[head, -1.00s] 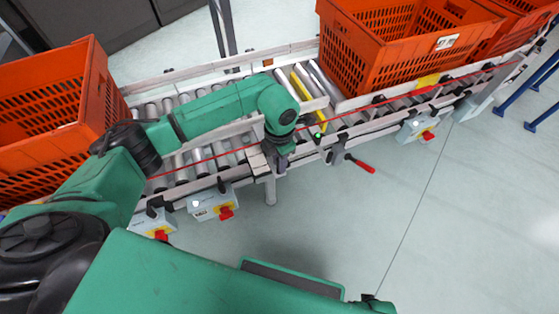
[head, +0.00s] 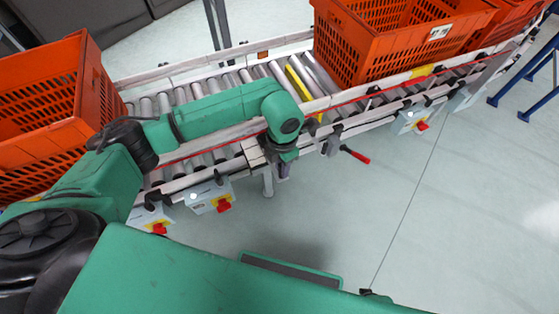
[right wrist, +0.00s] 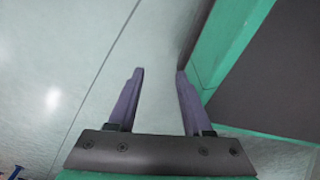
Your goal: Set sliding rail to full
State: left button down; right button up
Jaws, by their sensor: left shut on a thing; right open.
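The light grey rail (head: 232,128) runs along the near side of the roller conveyor, with a thin red line beside it. My left arm reaches over the rollers from the left and covers part of it. My left gripper (head: 283,170) points down at the conveyor's near edge, shut on what appears to be the rail; its fingertips and the exact contact are hard to see. My right gripper (right wrist: 160,75) is open and empty in the right wrist view, above pale floor. It is not clear in the head view.
Orange totes stand on the conveyor at left (head: 45,110) and right (head: 400,45). A red-handled lever (head: 356,155) sticks out right of the left gripper. Grey switch boxes (head: 208,197) hang below the near edge. The floor in front is clear.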

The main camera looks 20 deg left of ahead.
pick_arm(q)
jog(key=c, duration=0.8)
grip_release()
jog(key=shift+s+d, duration=0.15)
jog(key=shift+s, duration=0.05)
jog(key=shift+c, duration=0.2)
jog(key=shift+o, duration=0.6)
pick_arm(e)
jog(key=shift+w+a, duration=0.1)
jog(key=shift+w, duration=0.15)
pick_arm(q)
notch_tip(320, 180, up, 15)
jog(key=shift+f+p, duration=0.2)
jog(key=shift+p, duration=0.25)
pick_arm(e)
jog(key=shift+s+f, duration=0.1)
jog(key=shift+s, duration=1.1)
jog(key=shift+w, duration=0.1)
